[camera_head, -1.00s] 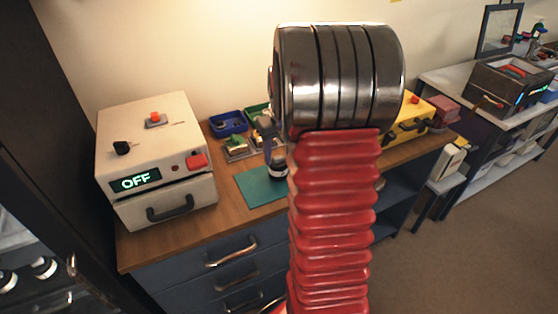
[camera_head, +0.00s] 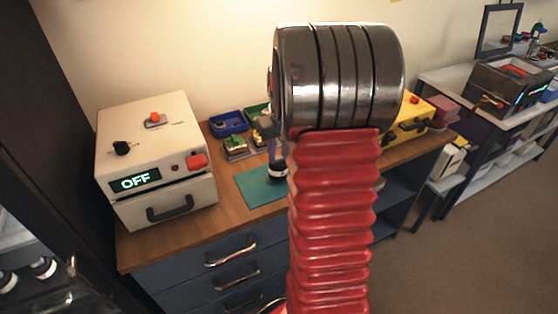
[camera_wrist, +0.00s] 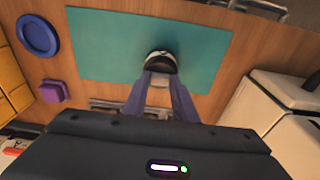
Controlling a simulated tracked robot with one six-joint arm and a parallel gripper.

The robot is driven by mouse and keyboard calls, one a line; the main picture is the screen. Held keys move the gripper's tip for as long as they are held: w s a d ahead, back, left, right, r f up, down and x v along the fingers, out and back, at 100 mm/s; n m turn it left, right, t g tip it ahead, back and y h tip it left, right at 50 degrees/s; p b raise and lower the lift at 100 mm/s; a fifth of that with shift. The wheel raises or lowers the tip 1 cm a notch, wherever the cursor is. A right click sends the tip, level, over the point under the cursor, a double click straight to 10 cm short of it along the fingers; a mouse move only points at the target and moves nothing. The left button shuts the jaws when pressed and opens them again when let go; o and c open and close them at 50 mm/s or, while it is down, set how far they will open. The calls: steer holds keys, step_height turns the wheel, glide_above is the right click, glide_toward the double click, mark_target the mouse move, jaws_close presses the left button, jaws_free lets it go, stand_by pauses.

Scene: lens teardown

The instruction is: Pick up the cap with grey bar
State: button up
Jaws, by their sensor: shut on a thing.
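The cap (camera_wrist: 161,62), dark with a white band, shows on the teal mat (camera_wrist: 110,45) in the wrist view. A small grey piece, which looks like its bar, sits between the two blue-grey fingers of my gripper (camera_wrist: 159,80). The fingers are shut on it. In the head view the cap (camera_head: 278,172) is at the mat's right part, under my gripper (camera_head: 277,155); my arm hides part of this area. I cannot tell whether the cap touches the mat.
A white box reading OFF (camera_head: 150,160) stands left on the wooden bench. Blue tray (camera_head: 228,122) and small parts lie behind the mat. A yellow case (camera_head: 410,122) is at the right. The wrist view shows a blue round dish (camera_wrist: 38,36) and a purple block (camera_wrist: 53,91).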

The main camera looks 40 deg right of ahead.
steer(key=shift+c, duration=1.3)
step_height(320, 180, up, 10)
steer(key=shift+s, duration=0.1)
